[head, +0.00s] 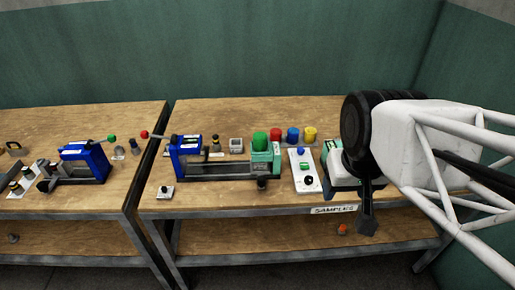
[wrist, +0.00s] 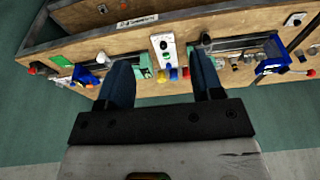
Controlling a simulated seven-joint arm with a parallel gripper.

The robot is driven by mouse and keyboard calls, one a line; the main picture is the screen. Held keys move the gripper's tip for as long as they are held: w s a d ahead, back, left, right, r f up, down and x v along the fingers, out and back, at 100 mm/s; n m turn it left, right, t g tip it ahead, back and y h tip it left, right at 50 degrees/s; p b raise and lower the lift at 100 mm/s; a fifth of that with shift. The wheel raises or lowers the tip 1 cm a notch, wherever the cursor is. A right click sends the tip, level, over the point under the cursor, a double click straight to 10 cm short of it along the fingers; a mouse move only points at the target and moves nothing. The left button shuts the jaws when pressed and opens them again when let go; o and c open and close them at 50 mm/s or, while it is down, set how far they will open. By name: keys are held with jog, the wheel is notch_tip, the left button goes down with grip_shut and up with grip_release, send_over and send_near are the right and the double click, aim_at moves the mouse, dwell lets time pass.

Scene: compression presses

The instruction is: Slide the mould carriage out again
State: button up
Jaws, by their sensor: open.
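On the right bench, a blue press frame (head: 187,157) stands at the left end of a dark rail (head: 222,171). A mint-green block (head: 263,160) is at the rail's right end, apart from the frame, with a dark knob (head: 262,184) in front. I cannot tell which part is the mould carriage. In the wrist view the blue frame (wrist: 271,52) and rail show right of my fingers, and the right finger hides part of that area. My gripper (wrist: 159,58) is open and empty, above the bench's right side in the head view.
A white control box (head: 304,171) with buttons stands right of the rail. Coloured cylinders (head: 292,135) line the back. Another mint-green unit (head: 339,169) is partly hidden by my arm. A second blue press (head: 86,163) stands on the left bench (head: 75,205).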

jog(key=w, duration=0.1)
jog(key=m+g, duration=0.3)
send_over(262, 177)
jog(key=f, duration=2.1)
jog(key=shift+s+d, duration=0.15)
jog(key=shift+s, duration=0.15)
jog(key=shift+w+a+f, duration=0.2)
jog(key=shift+w+f, duration=0.05)
jog(key=shift+f, duration=0.25)
jog(key=shift+f, duration=3.9)
